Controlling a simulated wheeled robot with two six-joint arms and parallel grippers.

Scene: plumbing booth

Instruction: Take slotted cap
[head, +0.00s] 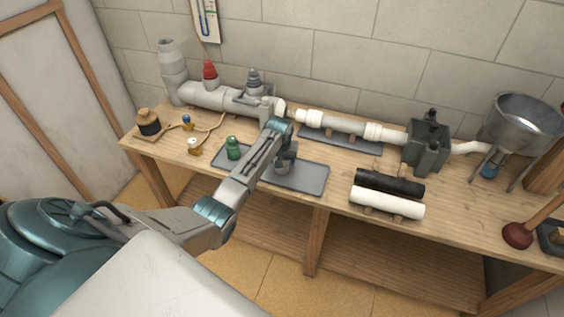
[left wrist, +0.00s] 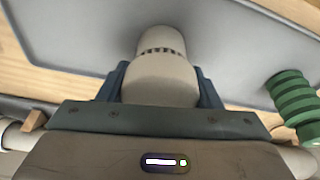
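The slotted cap (left wrist: 160,78) is pale grey-beige with a ring of dark slots round its narrower part. In the left wrist view it sits between the two blue fingers of my left gripper (left wrist: 160,85), which press close on both sides with no gap showing. In the head view my left gripper (head: 284,160) is over the right part of the grey tray (head: 312,178). The cap (head: 282,169) shows small below it, partly hidden; whether it touches the tray is unclear. My right gripper is out of view.
A green ribbed plug (head: 233,148) stands at the tray's left part and shows in the left wrist view (left wrist: 293,98). White pipework (head: 207,96) runs behind. Black and white tubes (head: 390,184) lie right of the tray. A metal funnel (head: 522,122) stands far right.

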